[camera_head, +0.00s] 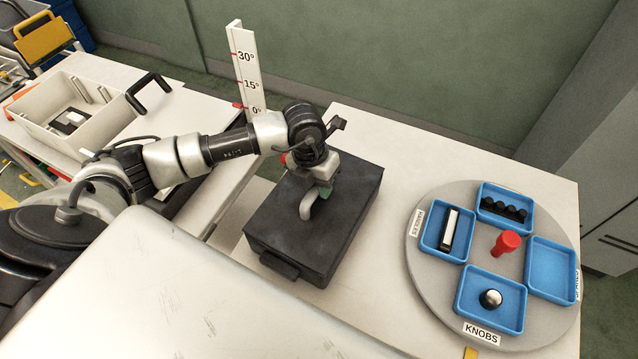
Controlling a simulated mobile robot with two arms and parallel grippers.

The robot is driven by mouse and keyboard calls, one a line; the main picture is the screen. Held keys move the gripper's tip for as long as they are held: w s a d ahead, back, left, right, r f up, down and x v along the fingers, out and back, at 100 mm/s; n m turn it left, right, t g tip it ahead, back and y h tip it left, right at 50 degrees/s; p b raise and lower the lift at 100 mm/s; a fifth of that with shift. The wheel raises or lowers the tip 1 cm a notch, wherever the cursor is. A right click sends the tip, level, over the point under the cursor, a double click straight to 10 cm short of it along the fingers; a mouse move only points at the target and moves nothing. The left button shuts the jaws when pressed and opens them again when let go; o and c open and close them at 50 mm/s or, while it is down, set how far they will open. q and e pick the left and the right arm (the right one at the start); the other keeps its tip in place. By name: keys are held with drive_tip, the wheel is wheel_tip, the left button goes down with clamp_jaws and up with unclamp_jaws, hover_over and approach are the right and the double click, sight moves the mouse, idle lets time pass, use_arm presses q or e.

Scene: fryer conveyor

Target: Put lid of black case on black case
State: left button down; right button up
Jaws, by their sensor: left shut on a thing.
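The black case (322,258) stands on the white table in the middle of the head view, with a dark handle on its front side. Its flat black lid (345,190) covers the top, lined up with the case walls. I cannot tell whether it is fully seated. A pale curved handle (307,206) rises from the lid. My left gripper (318,186) reaches in from the left above the lid and is shut on this handle. The fingertips are partly hidden by the wrist. My right gripper is not in view.
A round grey turntable (425,270) with several blue trays and a red knob (506,243) stands right of the case. An upright angle scale (246,70) stands behind my left arm. A beige bin (60,92) sits on the left table. A gap separates the tables.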

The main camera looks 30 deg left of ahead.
use_arm(q)
drive_tip(key=shift+f, duration=0.25)
drive_tip(key=c, duration=0.6)
unclamp_jaws()
drive_tip(key=shift+r, duration=0.2)
drive_tip(key=shift+r+p, duration=2.15)
drive_tip(key=shift+r, duration=1.2)
